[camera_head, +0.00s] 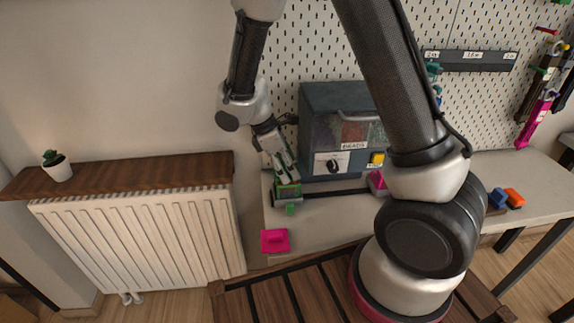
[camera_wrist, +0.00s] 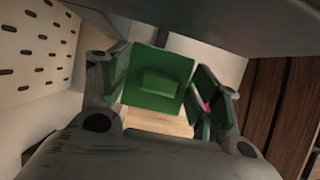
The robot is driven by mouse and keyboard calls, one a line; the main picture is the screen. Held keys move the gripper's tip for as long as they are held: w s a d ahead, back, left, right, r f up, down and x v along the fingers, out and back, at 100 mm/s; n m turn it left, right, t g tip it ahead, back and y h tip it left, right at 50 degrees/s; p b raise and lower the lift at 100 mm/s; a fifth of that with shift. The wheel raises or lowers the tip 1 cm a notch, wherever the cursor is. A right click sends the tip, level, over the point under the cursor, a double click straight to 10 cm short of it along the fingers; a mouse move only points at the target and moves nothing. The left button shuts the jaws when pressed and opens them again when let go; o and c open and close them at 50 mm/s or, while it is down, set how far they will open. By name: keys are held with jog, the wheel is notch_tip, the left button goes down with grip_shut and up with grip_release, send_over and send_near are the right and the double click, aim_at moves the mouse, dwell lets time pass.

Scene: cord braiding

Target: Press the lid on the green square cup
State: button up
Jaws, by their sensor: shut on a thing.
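In the wrist view a green square lid (camera_wrist: 147,103) with a raised block on its face sits between the fingers of my gripper (camera_wrist: 160,90). The fingers are shut on it. In the head view my gripper (camera_head: 287,182) points down at the left end of the bench, with a green piece (camera_head: 289,190) at its fingertips. Another green part (camera_head: 290,209) shows just below, at the bench's front edge. The green square cup cannot be told apart from the lid here, and whether they touch is unclear.
A pink square piece (camera_head: 275,240) with a raised block is at the bench's front left. A dark bar (camera_head: 335,194) runs right from the green piece toward another pink piece (camera_head: 376,180). A grey bead box (camera_head: 315,100) stands close behind. A radiator (camera_head: 140,240) is at left.

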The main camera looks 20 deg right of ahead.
jog(key=shift+f, duration=0.75)
jog(key=o, duration=1.2)
jog(key=shift+o, duration=1.2)
jog(key=shift+v, duration=3.05)
jog(key=shift+d, duration=0.1)
